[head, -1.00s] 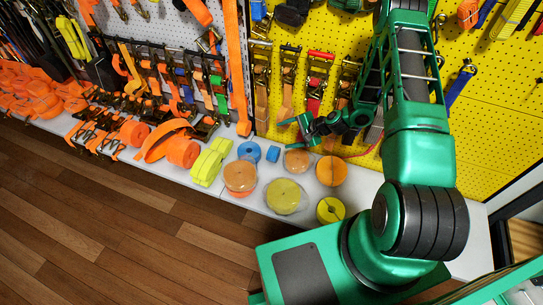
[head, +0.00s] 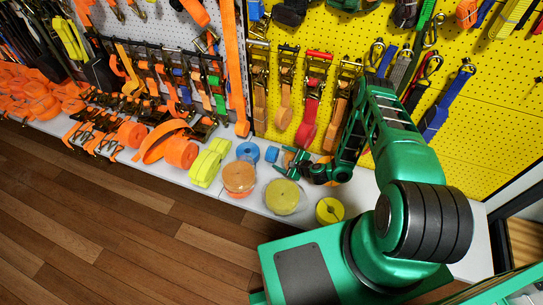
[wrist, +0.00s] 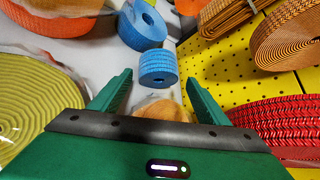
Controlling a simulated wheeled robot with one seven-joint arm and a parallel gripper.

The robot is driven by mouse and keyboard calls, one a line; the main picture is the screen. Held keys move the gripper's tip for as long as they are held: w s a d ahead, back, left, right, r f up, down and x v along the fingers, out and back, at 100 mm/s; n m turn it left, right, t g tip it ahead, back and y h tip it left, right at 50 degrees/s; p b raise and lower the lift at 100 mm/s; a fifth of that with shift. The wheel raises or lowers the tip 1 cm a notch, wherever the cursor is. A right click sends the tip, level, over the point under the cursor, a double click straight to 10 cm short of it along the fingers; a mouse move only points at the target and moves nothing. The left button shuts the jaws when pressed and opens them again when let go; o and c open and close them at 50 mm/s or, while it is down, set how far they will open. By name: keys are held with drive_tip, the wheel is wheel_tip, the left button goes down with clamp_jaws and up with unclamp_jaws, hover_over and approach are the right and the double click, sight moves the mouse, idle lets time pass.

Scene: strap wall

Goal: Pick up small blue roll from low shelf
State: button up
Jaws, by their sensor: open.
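The small blue roll (head: 272,154) stands on the white low shelf (head: 222,203), close to the yellow pegboard. In the wrist view the small blue roll (wrist: 158,68) is ahead of my fingers, near the middle, beside a larger blue roll (wrist: 143,24). My gripper (head: 285,161) is low over the shelf, just right of the small roll. In the wrist view my gripper (wrist: 158,90) is open, its two green fingers to either side and nearer than the roll, with no contact visible. An orange-tan roll (wrist: 160,109) shows between the fingers, partly hidden by my gripper body.
The larger blue roll (head: 247,151) is left of the small one. A wrapped orange roll (head: 239,177) and a wrapped yellow roll (head: 282,196) stand in front. Hanging straps (head: 309,115) crowd the pegboard behind. Another yellow roll (head: 330,210) is nearer my base.

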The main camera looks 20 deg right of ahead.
sight(276, 156)
drive_tip(key=shift+x, duration=3.65)
drive_tip(key=shift+s+f, duration=0.1)
drive_tip(key=c, duration=0.8)
